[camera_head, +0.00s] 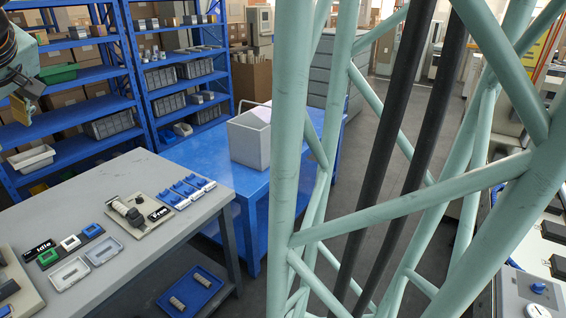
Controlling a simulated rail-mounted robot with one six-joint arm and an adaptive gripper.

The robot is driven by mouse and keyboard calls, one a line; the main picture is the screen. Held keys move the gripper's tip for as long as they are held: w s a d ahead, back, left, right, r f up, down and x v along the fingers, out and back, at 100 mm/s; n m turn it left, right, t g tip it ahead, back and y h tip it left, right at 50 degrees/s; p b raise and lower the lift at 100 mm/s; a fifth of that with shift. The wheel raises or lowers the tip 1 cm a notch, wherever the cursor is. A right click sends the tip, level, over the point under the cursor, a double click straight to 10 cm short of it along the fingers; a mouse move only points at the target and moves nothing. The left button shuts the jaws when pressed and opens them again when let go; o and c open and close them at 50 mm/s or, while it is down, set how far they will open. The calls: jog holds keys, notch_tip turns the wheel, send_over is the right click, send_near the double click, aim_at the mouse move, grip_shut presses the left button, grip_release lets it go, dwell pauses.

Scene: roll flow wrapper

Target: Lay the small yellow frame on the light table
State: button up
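My gripper (29,88) is at the upper left edge, in front of the blue shelving, and is partly cut off by the picture edge. A small ochre-yellow piece (21,109) is at its fingertips, seen nearly flat-on and tilted; it looks like the small yellow frame, held well above the grey table (150,170). Small green (47,258), white (70,243) and blue (93,230) frames stand in a dark row on that table. I cannot tell for certain which thing is the light table.
Two pale shallow trays (69,274) lie in front of the frames. A beige device with a black cylinder (127,211) and several blue-and-white pieces (185,190) lie farther right. A grey bin (249,140) stands on the blue table. A green lattice column blocks the right half.

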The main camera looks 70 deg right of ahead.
jog(key=s+a+f+g+y, duration=0.1)
jog(key=s+a+f, duration=0.2)
jog(key=s, duration=0.9)
jog(key=s+a+f+m+g+y, duration=0.1)
jog(key=s+a+f, duration=0.3)
jog(key=s, duration=0.9)
jog(key=s+a+f+g+y, duration=0.1)
jog(key=s+a+f+g, duration=0.2)
jog(key=s, duration=0.9)
jog(key=shift+s+a+f+m, duration=0.3)
jog(key=shift+a+f, duration=0.2)
jog(key=shift+a, duration=0.35)
jog(key=shift+w+r, duration=0.1)
jog(key=shift+w, duration=0.05)
